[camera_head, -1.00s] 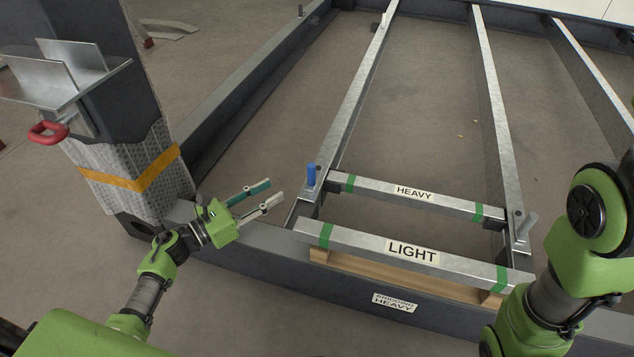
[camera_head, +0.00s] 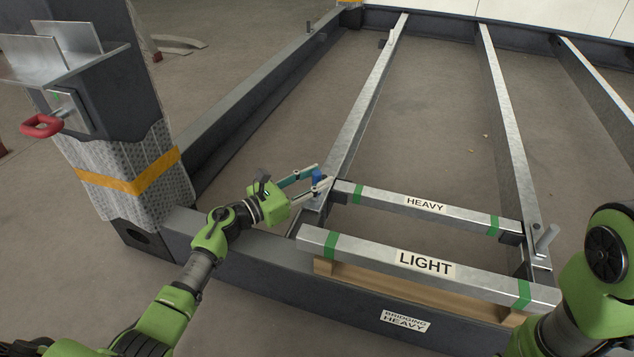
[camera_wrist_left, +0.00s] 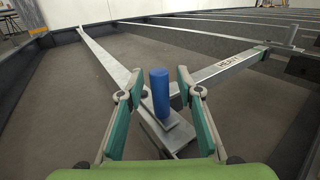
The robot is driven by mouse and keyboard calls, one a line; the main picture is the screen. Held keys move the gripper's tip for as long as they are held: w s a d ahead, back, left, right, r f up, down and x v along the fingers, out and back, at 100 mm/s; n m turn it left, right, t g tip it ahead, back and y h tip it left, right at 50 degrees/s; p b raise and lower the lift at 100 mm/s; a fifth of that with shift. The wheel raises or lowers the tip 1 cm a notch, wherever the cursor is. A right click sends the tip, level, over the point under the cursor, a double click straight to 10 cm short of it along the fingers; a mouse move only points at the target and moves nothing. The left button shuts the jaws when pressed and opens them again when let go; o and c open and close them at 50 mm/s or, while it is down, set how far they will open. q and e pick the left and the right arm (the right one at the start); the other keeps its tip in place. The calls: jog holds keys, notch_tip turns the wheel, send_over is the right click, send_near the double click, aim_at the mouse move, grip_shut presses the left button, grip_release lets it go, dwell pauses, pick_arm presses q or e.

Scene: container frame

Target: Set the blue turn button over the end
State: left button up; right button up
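The blue turn button (camera_head: 317,175) stands upright at the near end of the left long rail, by the left end of the HEAVY bar (camera_head: 420,203). In the left wrist view the blue button (camera_wrist_left: 159,92) rises from a small metal plate (camera_wrist_left: 168,130) between the two fingers. My left gripper (camera_head: 318,178) is open, with its fingertips on either side of the button.
The LIGHT bar (camera_head: 470,276) lies in front on wooden blocks above the dark frame beam. A grey handle (camera_head: 545,238) stands at the HEAVY bar's right end. A wrapped post (camera_head: 128,185) with a red-handled clamp (camera_head: 42,126) stands left. Floor shows between the rails.

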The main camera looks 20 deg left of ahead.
pick_arm(q)
jog(key=shift+w+d, duration=0.15)
jog(key=shift+w, duration=0.05)
grip_shut()
jog(key=shift+d+r+n+t+y+p, duration=0.25)
jog(key=shift+d+n+t+y+p, duration=0.3)
jog(key=shift+y+p, duration=0.45)
jog(key=shift+w+d+f+n+t+y+p, duration=0.15)
jog(key=shift+n+t+y+p, duration=0.15)
jog(key=shift+n+y, duration=0.3)
jog(key=shift+s+d+f+n+t+y+p, duration=0.1)
jog(key=shift+d+n+t+y+p, duration=0.1)
jog(key=shift+n+t+y, duration=0.3)
grip_release()
jog(key=shift+a, duration=0.1)
